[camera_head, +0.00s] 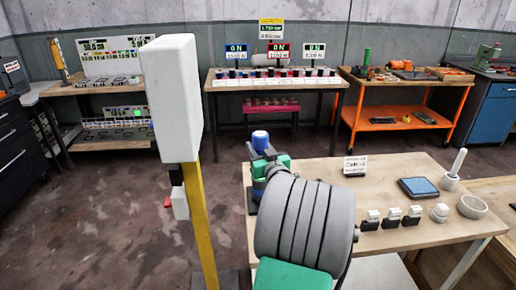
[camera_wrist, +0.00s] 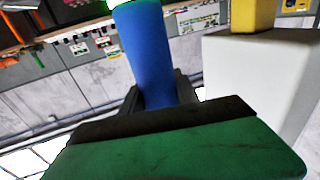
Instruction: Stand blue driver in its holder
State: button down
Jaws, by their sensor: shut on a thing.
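The blue driver (camera_wrist: 148,50) runs between the dark fingers of my gripper (camera_wrist: 160,95) in the wrist view, so my gripper is shut on it. In the head view its blue end (camera_head: 261,139) sticks up above my gripper (camera_head: 265,160), at the left rear edge of the near wooden table. The driver looks roughly upright there. Its lower part is hidden by my gripper and the grey, drum-shaped arm link. I cannot make out which thing is the driver's holder.
The near table (camera_head: 310,172) bears a sign card (camera_head: 355,166), a blue pad (camera_head: 418,187), small black-and-white blocks (camera_head: 391,216) and a bowl (camera_head: 472,206). A white cup (camera_head: 449,183) holds an upright stick. Benches with displays (camera_head: 237,52) and an orange trolley (camera_head: 405,88) stand behind.

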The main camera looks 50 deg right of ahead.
dwell(0.3)
jog(key=c, duration=0.9)
grip_release()
jog(key=shift+o, duration=0.3)
jog(key=shift+f, duration=0.25)
jog(key=b+v, duration=0.2)
jog(key=v, duration=0.5)
jog(key=shift+s+a, duration=0.2)
jog(key=shift+s, duration=0.15)
